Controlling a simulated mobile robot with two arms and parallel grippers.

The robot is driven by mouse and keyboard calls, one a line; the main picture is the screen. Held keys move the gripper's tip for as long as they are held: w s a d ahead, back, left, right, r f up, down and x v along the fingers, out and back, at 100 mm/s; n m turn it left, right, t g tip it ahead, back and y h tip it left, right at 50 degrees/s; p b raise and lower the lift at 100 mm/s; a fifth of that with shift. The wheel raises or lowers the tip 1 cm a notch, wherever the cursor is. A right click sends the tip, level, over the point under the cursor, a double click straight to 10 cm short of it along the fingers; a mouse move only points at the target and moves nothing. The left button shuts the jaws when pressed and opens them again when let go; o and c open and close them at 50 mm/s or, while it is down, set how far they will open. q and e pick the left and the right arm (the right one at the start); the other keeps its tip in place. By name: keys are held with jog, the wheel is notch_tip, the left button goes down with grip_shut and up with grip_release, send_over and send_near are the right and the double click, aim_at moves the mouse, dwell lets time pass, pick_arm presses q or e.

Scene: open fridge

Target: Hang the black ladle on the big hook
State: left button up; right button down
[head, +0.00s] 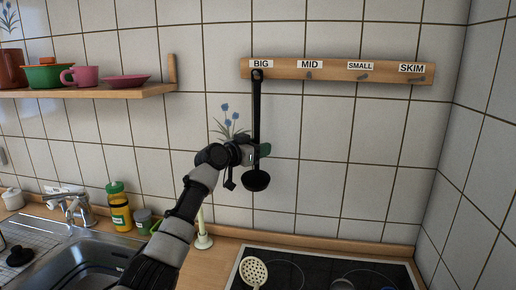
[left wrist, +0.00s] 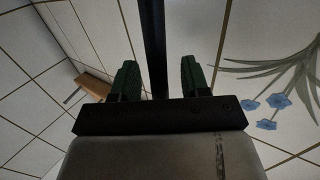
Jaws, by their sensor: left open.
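The black ladle (head: 257,115) hangs upright on the wooden rail (head: 345,77), its top end at the hook under the BIG label (head: 261,64). Its bowl is at the bottom, below my gripper. My left gripper (head: 262,150) is at the lower part of the handle. In the left wrist view the green fingers of my left gripper (left wrist: 158,78) are open, one on each side of the ladle handle (left wrist: 153,40), with a gap on both sides. The big hook itself is mostly hidden by the ladle's end. My right gripper does not show.
The MID, SMALL and SKIM hooks are empty. A white perforated skimmer (head: 254,272) lies over the black cooktop (head: 310,272). A shelf (head: 110,91) with dishes is at the upper left. The sink (head: 75,262) and a yellow bottle (head: 120,213) are at the lower left.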

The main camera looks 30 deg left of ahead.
pick_arm(q)
jog(key=shift+d, duration=0.15)
jog(key=shift+s, duration=0.1)
jog(key=d+v, duration=0.1)
jog(key=v, duration=0.6)
jog(key=shift+s, duration=0.4)
dwell(0.8)
jog(key=shift+d+f, duration=0.15)
jog(key=shift+d, duration=0.05)
dwell(0.3)
